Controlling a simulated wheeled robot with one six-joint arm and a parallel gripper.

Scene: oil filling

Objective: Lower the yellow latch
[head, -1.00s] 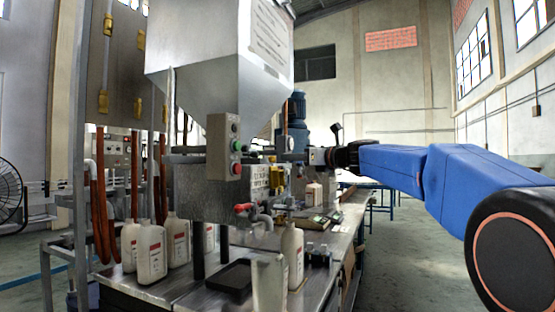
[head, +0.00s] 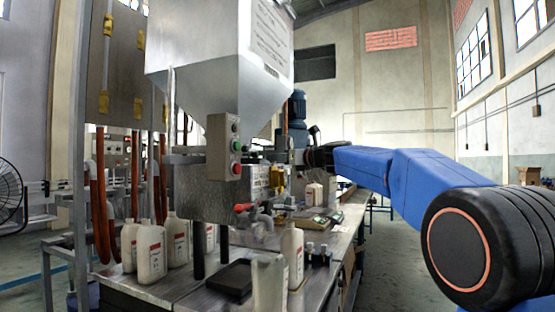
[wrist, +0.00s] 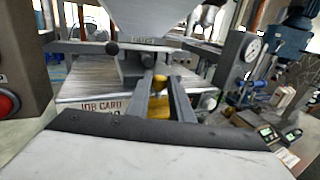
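The yellow latch (head: 277,179) is on the front of the filling machine, under the hopper and to the right of the button box. In the wrist view, yellow parts of the latch (wrist: 160,83) show between and beyond the two dark fingers of my gripper (wrist: 161,77). The fingers are apart, with a gap around the yellow part; I cannot see contact. In the head view my gripper reaches in from the right, level with a spot just above the latch, and its fingertips are hard to make out.
The steel hopper (head: 215,75) hangs above. The button box (head: 223,147) stands left of the latch, and a red-handled tap (head: 246,207) is below. White bottles (head: 151,254) stand on the bench. A pressure gauge (wrist: 253,50) is to the right in the wrist view.

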